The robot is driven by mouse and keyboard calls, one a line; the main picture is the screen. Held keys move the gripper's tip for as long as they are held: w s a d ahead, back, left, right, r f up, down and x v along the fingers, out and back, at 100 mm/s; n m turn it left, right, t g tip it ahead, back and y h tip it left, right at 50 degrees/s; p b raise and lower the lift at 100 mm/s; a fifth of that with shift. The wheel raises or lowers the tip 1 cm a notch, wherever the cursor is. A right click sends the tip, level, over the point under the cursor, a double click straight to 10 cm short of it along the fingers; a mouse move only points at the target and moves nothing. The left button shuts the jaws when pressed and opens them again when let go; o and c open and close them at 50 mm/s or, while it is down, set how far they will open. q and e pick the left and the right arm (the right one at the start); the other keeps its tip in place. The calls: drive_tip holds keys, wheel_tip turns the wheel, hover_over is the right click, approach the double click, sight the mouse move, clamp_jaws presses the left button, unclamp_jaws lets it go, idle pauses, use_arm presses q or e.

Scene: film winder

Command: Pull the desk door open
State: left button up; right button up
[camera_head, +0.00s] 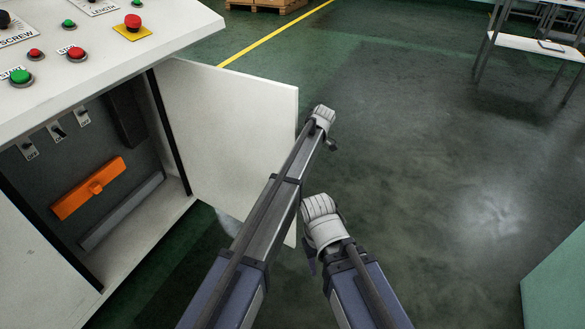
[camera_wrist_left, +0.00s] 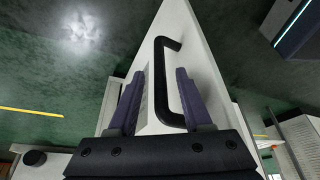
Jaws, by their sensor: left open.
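The white desk door (camera_head: 232,125) stands swung wide open to the right of the desk cabinet, its inside face toward the head camera. In the left wrist view, the door (camera_wrist_left: 178,20) runs upward and carries a black bar handle (camera_wrist_left: 160,85). My left gripper (camera_wrist_left: 160,76) is open, with its two purple fingers on either side of the handle; I cannot tell whether they touch it. In the head view the left wrist hides most of that gripper beyond the door's edge. My right gripper (camera_head: 309,258) is low beside the door, mostly hidden behind its wrist.
The white desk (camera_head: 120,60) has several buttons on top. Green floor (camera_head: 430,160) lies clear to the right. A white table (camera_head: 540,45) stands at the far right, and a pale green surface (camera_head: 558,285) at lower right.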

use_arm(q)
drive_tip(key=p+v, duration=0.3)
drive_tip(key=v, duration=0.2)
drive_tip(key=shift+p, duration=0.3)
use_arm(e)
wheel_tip(320, 180, up, 4)
drive_tip(key=shift+d+r, duration=0.1)
drive_tip(key=shift+r, duration=0.15)
use_arm(q)
drive_tip(key=shift+a+f, duration=0.1)
drive_tip(key=shift+f, duration=0.05)
use_arm(e)
drive_tip(key=shift+f, duration=0.1)
